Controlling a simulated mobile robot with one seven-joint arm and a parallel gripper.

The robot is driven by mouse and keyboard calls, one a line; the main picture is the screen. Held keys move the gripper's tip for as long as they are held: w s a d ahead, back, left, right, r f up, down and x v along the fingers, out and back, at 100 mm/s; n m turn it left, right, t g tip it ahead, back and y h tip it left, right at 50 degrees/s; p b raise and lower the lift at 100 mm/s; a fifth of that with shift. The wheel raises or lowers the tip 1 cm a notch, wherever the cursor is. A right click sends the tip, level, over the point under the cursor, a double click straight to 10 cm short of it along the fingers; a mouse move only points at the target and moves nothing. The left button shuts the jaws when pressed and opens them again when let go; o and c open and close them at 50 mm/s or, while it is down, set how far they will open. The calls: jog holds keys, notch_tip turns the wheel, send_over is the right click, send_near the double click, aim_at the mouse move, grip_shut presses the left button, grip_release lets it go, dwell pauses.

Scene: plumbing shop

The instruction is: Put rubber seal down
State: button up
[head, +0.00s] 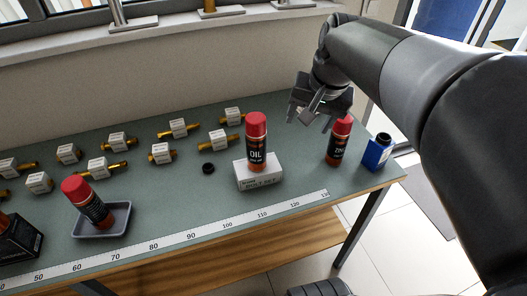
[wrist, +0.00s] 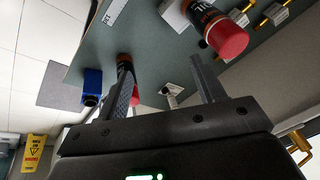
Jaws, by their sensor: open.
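A small black ring, which looks like the rubber seal (head: 208,169), lies flat on the green table top, left of the white box under the oil can. My gripper (head: 312,118) is at the right end of the table, above it and apart from the seal. In the wrist view my gripper (wrist: 166,85) has its two fingers spread wide. No seal shows between them. A small white-labelled piece (wrist: 173,91) appears beyond the gap between the fingers.
An oil can (head: 257,140) stands on a white box (head: 259,174). Another red-capped can (head: 339,142) and a blue bottle (head: 377,152) stand near my gripper. A can leans in a grey tray (head: 101,220). Several tagged brass fittings (head: 180,129) line the back. A ruler strip (head: 200,236) runs along the front.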

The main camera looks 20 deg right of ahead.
jog(key=s+a+f+n+t, duration=0.2)
jog(key=s+a+n, duration=0.4)
jog(key=a, duration=0.5)
jog(key=shift+s+a+f+n, duration=0.2)
jog(key=shift+s+f+n, duration=0.1)
jog(key=shift+s+f, duration=0.75)
jog(key=shift+s+r, duration=0.2)
